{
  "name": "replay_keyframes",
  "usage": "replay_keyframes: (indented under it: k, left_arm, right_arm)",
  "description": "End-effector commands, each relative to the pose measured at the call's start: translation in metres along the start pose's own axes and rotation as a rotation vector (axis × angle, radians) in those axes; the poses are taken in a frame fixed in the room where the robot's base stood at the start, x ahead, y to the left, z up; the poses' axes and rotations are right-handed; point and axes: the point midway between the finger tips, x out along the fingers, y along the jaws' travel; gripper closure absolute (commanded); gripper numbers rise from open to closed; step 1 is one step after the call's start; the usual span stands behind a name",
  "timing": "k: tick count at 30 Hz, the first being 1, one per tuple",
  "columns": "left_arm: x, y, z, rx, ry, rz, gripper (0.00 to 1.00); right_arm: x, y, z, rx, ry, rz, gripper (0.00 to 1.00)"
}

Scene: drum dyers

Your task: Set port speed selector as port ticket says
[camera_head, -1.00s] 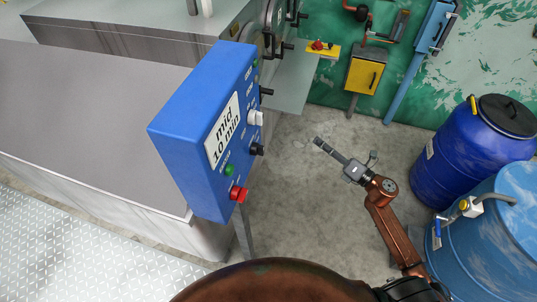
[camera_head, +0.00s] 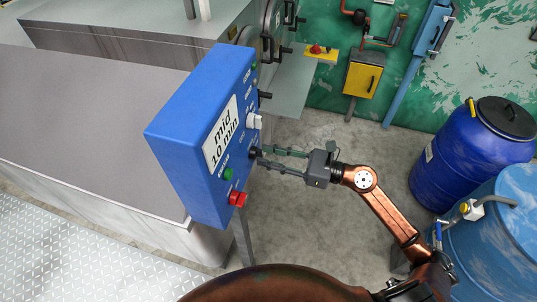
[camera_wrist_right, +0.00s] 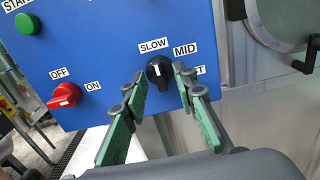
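The blue control box (camera_head: 188,150) carries a white ticket (camera_head: 221,133) reading "mid 10 min". The black speed selector knob (camera_wrist_right: 157,73) sits on the box's control face, with labels SLOW (camera_wrist_right: 153,45) and MID (camera_wrist_right: 186,49). A third label is mostly hidden, showing only its end. The knob's white mark appears to point up toward SLOW. My right gripper (camera_head: 262,157) is open at the knob, and in the wrist view its green fingers (camera_wrist_right: 160,80) stand on either side of it. I cannot tell whether they touch it. My left gripper is not in view.
A red OFF/ON switch (camera_wrist_right: 65,96) and green start button (camera_wrist_right: 27,24) share the control face. Blue drums (camera_head: 470,155) stand at the right; the floor between is clear.

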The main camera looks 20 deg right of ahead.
Motion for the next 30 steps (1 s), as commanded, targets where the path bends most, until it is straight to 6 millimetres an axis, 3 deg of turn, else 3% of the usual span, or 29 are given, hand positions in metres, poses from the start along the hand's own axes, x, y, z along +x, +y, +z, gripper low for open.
replay_keyframes:
  k: [9, 21, 30]
  left_arm:
    - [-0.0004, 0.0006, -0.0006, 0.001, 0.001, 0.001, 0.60]
    - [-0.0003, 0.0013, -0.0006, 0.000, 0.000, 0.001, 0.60]
    - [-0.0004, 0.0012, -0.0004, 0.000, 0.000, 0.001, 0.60]
  right_arm:
    - [0.0039, 0.0000, -0.0006, 0.001, 0.000, -0.001, 0.74]
    - [0.0036, -0.0001, -0.0005, 0.001, 0.000, -0.001, 1.00]
    - [0.0035, -0.0004, -0.0003, 0.002, 0.000, -0.001, 1.00]
